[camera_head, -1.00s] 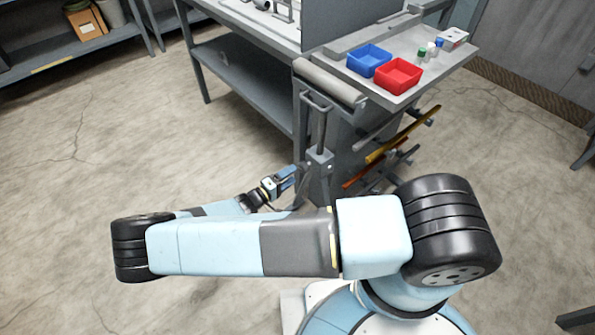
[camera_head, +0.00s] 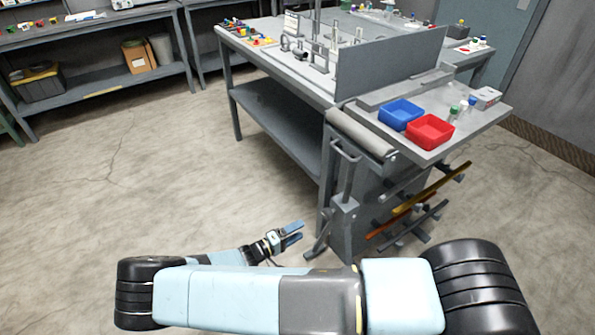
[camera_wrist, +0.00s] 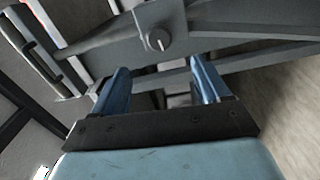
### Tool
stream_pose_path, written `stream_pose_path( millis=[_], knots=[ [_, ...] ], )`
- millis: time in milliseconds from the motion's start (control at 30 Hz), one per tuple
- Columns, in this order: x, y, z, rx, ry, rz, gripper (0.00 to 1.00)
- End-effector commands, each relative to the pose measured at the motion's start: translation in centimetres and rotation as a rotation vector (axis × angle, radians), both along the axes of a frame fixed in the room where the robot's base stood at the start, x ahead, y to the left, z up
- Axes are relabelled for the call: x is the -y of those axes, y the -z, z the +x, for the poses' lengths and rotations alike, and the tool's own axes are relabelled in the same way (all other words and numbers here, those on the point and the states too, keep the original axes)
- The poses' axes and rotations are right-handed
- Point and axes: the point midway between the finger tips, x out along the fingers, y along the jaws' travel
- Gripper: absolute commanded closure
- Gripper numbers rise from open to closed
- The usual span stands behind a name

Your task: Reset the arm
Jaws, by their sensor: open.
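My gripper (camera_head: 293,234) is open, with its two blue fingers apart and nothing between them. In the head view it is low, just left of the grey bench end with the lever. In the wrist view the gripper (camera_wrist: 158,85) points at a grey metal frame with a round bolt. My folded arm fills the bottom of the head view.
A grey bench (camera_head: 280,117) stands ahead, its side shelf (camera_head: 385,137) carrying a blue bin (camera_head: 401,114), a red bin (camera_head: 430,131) and small bottles. A lever stand (camera_head: 345,205) and bars on a rack (camera_head: 411,206) are below. Floor at left is clear.

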Motion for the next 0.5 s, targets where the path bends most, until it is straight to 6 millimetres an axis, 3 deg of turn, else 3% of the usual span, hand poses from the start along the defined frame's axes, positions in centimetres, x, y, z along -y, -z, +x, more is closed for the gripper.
stream_pose_path(
  millis=[267,500],
  knots=[
    [0.0,-0.9,0.1,-0.022,0.038,0.027,0.25],
    [0.1,-4.6,0.4,-0.115,0.184,0.135,0.25]
  ],
)
